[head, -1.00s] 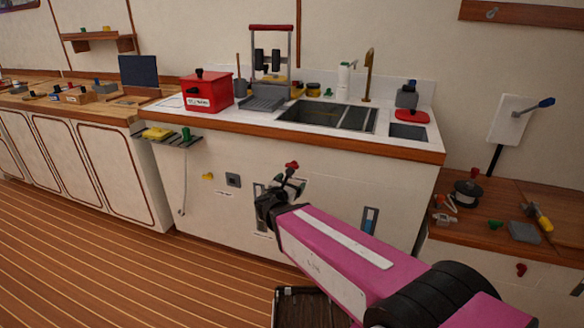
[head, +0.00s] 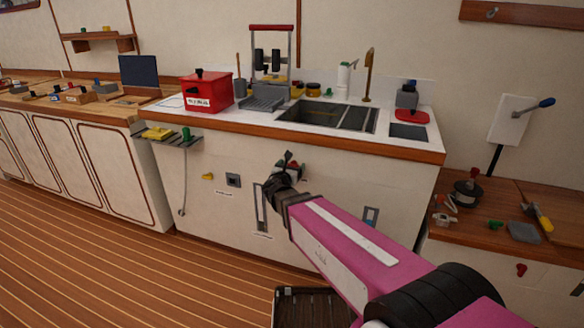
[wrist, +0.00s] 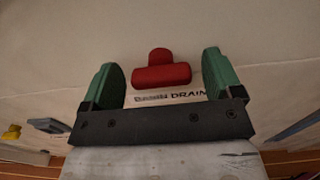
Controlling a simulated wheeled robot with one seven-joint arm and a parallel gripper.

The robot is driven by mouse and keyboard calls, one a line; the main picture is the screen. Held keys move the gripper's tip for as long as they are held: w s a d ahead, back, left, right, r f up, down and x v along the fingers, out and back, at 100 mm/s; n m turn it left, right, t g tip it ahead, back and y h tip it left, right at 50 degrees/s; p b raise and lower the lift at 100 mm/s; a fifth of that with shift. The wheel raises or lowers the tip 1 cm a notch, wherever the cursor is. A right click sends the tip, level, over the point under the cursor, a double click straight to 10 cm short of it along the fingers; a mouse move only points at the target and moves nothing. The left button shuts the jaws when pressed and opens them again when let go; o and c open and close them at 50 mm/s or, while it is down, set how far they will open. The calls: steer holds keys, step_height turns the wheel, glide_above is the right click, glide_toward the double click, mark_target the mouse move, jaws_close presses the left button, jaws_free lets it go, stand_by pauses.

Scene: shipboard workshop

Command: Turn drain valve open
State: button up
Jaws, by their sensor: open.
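The drain valve (wrist: 161,72) is a red T-shaped handle on the pale cabinet front, above a label that reads "DRAIN" in part. In the wrist view its crossbar lies level and a short stub points up. My gripper (wrist: 162,82) is open, with one green fingertip on each side of the handle and a gap on both sides. I cannot tell how far the fingertips are from the cabinet face. In the head view my gripper (head: 288,165) is at the cabinet front below the sink and hides most of the valve.
The counter edge (head: 300,133) overhangs above my gripper. A sink (head: 328,116) and a red box (head: 208,93) are on top. A dark tray (head: 310,308) lies on the floor.

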steer(key=shift+w+d, duration=0.1)
steer(key=shift+w, duration=0.2)
steer(key=c, duration=0.9)
